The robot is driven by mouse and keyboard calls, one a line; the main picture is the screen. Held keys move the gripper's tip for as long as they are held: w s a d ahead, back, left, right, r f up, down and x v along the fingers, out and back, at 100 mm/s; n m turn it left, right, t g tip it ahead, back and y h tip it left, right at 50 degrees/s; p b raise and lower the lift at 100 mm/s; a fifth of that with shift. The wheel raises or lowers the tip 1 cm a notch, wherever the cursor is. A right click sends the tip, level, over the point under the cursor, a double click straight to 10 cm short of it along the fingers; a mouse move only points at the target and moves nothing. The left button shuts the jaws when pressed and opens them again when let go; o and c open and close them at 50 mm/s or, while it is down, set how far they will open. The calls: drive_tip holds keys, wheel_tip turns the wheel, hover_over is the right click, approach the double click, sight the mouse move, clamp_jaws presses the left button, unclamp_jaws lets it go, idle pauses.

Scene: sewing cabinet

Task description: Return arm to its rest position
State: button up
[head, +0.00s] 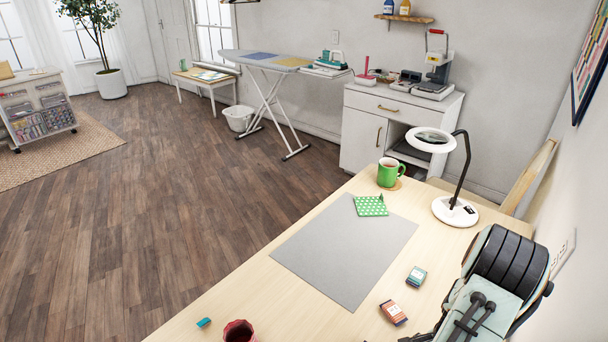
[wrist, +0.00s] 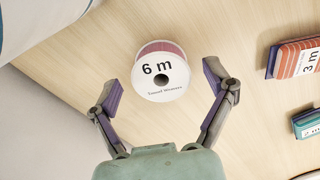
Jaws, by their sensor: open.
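My gripper (wrist: 166,78) is open in the wrist view, its two purple-padded fingers spread wide. A spool marked "6 m" (wrist: 160,70), white-faced with a pink winding, stands on the pale wood table (wrist: 225,35) between and beyond the fingertips. I see a gap on both sides, and the fingers are not closed on it. In the head view my arm is at the lower right over the table (head: 235,290). The fingers are not clearly visible there, and I cannot make out the spool.
An orange pack (head: 393,312) and a teal pack (head: 417,276) lie near my arm. A grey mat (head: 340,255) bears green dotted fabric (head: 370,206). A green mug (head: 390,173) and magnifier lamp (head: 455,210) stand at the table's far end. A dark red object (head: 238,331) sits at the front.

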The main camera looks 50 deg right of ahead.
wheel_tip(320, 180, up, 10)
drive_tip(key=w+a+n, duration=0.2)
drive_tip(key=w+n, duration=0.1)
drive_tip(key=w, duration=0.5)
drive_tip(key=w+a+n, duration=0.2)
drive_tip(key=w+n, duration=0.1)
drive_tip(key=w, duration=0.6)
drive_tip(key=w+a+r+n, duration=0.1)
drive_tip(key=w+a+n, duration=0.4)
drive_tip(key=w+a, duration=0.65)
drive_tip(key=w+a+n, duration=0.3)
drive_tip(key=a, duration=0.7)
drive_tip(key=w+a+n, duration=0.3)
drive_tip(key=a+n, duration=0.1)
drive_tip(key=a, duration=0.6)
drive_tip(key=s+a+r+n, duration=0.1)
drive_tip(key=s+a+n, duration=0.2)
drive_tip(key=a, duration=0.5)
drive_tip(key=s+a+n, duration=0.2)
drive_tip(key=s+a, duration=0.2)
drive_tip(key=a, duration=0.4)
drive_tip(key=w+a+f, duration=0.2)
drive_tip(key=w+a, duration=0.1)
drive_tip(key=w, duration=0.2)
drive_tip(key=shift+w+f, duration=0.3)
drive_tip(key=shift+w, duration=0.05)
